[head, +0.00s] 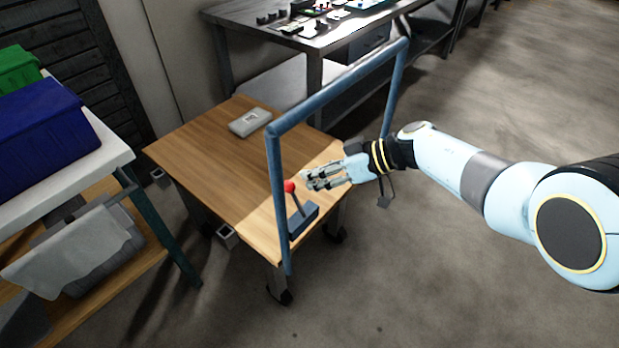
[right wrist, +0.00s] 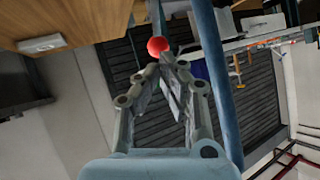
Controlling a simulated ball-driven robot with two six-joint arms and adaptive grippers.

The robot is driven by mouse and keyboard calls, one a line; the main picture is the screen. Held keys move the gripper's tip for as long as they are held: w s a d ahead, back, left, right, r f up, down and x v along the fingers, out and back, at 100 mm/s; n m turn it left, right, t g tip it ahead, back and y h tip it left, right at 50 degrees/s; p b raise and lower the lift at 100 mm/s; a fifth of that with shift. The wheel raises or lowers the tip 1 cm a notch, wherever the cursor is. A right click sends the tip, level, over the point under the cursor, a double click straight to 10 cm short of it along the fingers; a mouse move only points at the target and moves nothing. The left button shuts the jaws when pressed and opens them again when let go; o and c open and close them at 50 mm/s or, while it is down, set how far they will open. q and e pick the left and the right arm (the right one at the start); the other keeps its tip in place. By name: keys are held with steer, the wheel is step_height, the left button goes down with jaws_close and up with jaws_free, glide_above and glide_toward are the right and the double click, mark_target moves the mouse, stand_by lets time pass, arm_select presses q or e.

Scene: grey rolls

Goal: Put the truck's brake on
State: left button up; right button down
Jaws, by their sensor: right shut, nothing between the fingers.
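The truck is a low wheeled platform with a wooden deck (head: 205,150) and a blue tubular push handle (head: 340,90). A brake lever with a red knob (head: 289,186) rises from a dark blue base (head: 304,218) at the deck's near corner, by the handle's near post. The lever leans to the upper left in the head view. My right gripper (head: 309,181) is shut and empty, just right of the knob. In the right wrist view the red knob (right wrist: 157,46) shows just beyond the closed fingertips (right wrist: 168,60); contact cannot be told. My left gripper is not in view.
A grey box (head: 250,122) lies on the deck. A shelf table (head: 110,145) with blue (head: 45,135) and green crates stands at left. A dark workbench (head: 300,35) stands behind. The floor (head: 480,290) at right is clear.

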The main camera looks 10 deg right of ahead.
arm_select(q)
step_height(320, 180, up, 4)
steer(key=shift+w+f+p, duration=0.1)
steer(key=shift+p, duration=1.15)
arm_select(e)
steer(key=v, duration=1)
steer(key=shift+d+r, duration=0.15)
steer(key=shift+r, duration=0.35)
steer(key=shift+w, duration=0.1)
